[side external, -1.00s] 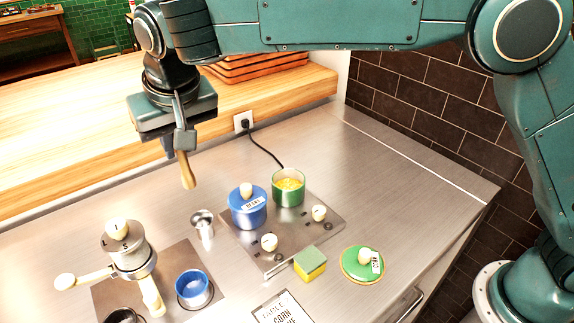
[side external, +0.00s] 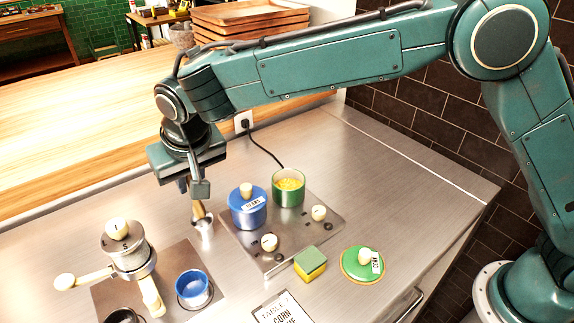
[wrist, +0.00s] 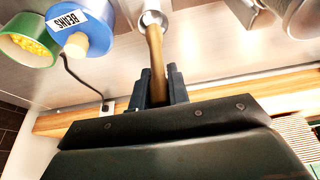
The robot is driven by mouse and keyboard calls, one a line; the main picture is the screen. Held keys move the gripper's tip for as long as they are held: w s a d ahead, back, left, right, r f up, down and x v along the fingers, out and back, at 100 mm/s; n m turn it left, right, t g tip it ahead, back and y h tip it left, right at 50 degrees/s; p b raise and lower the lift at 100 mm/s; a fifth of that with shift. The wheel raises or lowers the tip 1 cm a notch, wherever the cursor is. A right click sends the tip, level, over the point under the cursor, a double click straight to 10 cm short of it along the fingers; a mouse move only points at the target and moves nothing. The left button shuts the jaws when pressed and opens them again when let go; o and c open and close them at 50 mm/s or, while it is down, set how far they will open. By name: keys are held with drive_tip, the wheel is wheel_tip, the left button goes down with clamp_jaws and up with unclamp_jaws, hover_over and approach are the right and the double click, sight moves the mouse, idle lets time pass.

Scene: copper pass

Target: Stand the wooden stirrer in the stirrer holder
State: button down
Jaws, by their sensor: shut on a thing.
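My gripper (side external: 198,190) is shut on the wooden stirrer (side external: 198,209) and points down over the counter. The stirrer hangs roughly upright, with its lower end at the mouth of the stirrer holder (side external: 207,228), a small metal cup with a flared rim. In the wrist view, the stirrer (wrist: 155,50) runs from between the fingers of my gripper (wrist: 160,88) to the mouth of the holder (wrist: 151,6). I cannot tell how far its tip is inside the rim.
A blue lidded pot (side external: 248,213) and a green pot with yellow contents (side external: 289,189) stand on a hob plate right of the holder. A sponge (side external: 310,263) lies in front.

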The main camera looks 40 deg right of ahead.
drive_tip(key=shift+f, duration=2.4)
drive_tip(key=shift+f, duration=0.15)
drive_tip(key=c, duration=1.3)
unclamp_jaws()
drive_tip(key=shift+c, duration=0.2)
drive_tip(key=shift+s+r, duration=0.1)
drive_tip(key=shift+r, duration=0.45)
drive_tip(key=v, duration=1.1)
drive_tip(key=shift+s, duration=0.15)
